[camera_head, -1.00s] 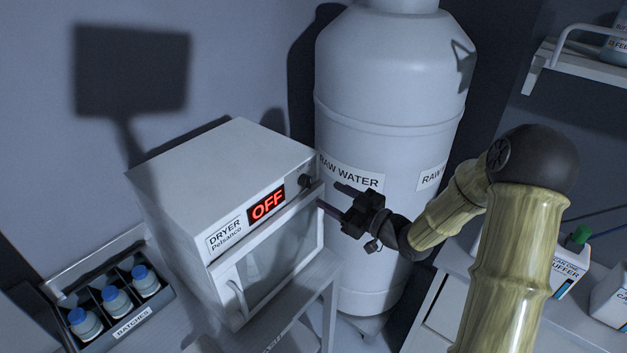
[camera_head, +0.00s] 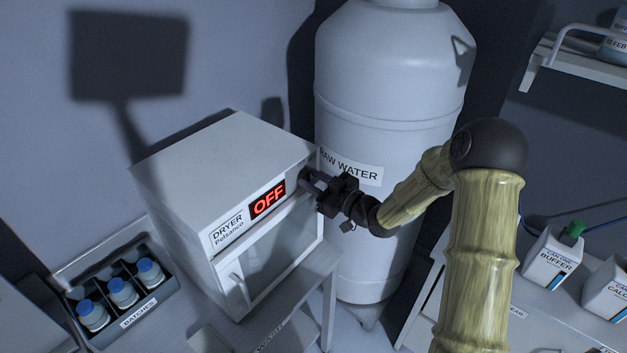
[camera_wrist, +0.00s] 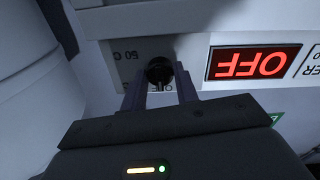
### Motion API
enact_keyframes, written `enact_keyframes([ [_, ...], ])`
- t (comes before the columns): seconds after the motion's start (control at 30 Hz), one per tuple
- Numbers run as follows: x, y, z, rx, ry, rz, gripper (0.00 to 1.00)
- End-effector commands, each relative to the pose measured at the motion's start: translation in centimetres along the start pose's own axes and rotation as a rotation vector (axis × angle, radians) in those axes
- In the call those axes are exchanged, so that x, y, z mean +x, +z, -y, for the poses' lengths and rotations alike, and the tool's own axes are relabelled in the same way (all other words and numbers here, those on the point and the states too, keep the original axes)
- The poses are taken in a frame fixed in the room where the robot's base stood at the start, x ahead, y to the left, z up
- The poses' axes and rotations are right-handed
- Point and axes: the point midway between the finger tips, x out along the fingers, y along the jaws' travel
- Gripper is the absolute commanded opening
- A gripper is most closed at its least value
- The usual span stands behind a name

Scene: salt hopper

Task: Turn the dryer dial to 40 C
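The white dryer (camera_head: 222,165) stands left of the raw water tank, and its red display (camera_head: 268,199) reads OFF. The display shows upside down in the wrist view (camera_wrist: 254,62). The black dial (camera_wrist: 159,71) is on the dryer's front panel beside the display, with partly covered markings around it, "50 C" among them. My gripper (camera_head: 311,182) is at the dial. In the wrist view its two fingers (camera_wrist: 160,92) are apart, one on each side of the dial. I cannot tell whether they touch it.
The raw water tank (camera_head: 392,85) stands close behind my gripper. A batches rack (camera_head: 160,300) with several blue-capped bottles is at the lower left. A wall shelf (camera_head: 560,62) is at the upper right.

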Motion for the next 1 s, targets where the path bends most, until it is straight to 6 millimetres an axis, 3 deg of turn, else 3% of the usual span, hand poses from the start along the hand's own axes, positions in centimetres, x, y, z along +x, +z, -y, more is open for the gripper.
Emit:
enact_keyframes([
  [0.47, -0.02, 0.00, -0.04, 0.075, 0.001, 0.002, 0.07],
  [1.0, -0.06, -0.13, -0.09, 0.488, 0.000, 0.014, 0.07],
])
